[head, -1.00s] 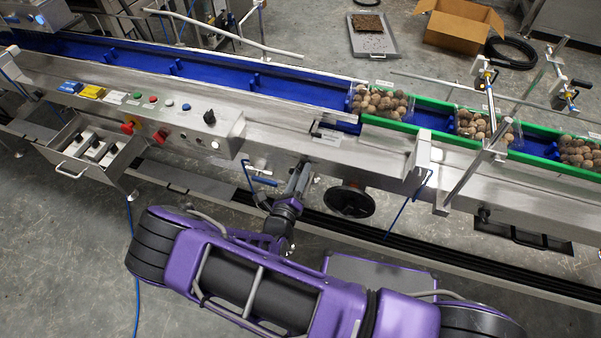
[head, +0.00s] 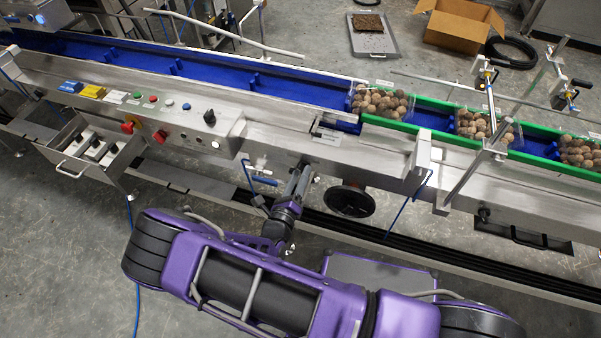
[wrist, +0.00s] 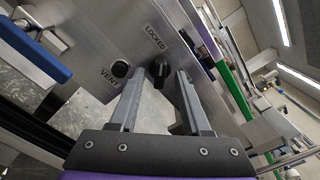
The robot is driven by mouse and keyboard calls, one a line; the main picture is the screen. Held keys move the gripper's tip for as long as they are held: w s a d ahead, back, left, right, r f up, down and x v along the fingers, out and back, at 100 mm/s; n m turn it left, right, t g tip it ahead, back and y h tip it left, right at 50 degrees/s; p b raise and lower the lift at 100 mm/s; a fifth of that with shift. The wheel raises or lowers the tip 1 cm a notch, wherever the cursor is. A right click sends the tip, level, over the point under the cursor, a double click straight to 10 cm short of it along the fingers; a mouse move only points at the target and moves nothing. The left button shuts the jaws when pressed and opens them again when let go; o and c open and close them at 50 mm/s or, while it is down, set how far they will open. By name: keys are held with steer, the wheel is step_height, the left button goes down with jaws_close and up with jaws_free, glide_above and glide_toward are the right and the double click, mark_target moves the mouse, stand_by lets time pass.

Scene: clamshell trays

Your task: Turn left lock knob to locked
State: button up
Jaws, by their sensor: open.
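In the wrist view a black knob (wrist: 159,70) sits on the steel panel (wrist: 100,40) beside the word LOCKED. Its exact pointing direction is too small to tell. My gripper (wrist: 163,76) is open, with its two grey fingers reaching toward the panel. The knob shows between the fingertips; whether either finger touches it cannot be told. In the head view my gripper (head: 301,176) is at the front side of the conveyor frame, and the knob is not visible there.
A round black part (wrist: 121,69) marked VENT is left of the knob. In the head view a black handwheel (head: 349,200) stands right of my gripper, and a blue-handled valve (head: 262,180) is close on its left. Trays of round brown items (head: 378,103) lie on the conveyor.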

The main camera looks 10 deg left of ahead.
steer(key=s+a, duration=0.1)
steer(key=s, duration=1.5)
steer(key=shift+s+a, duration=0.15)
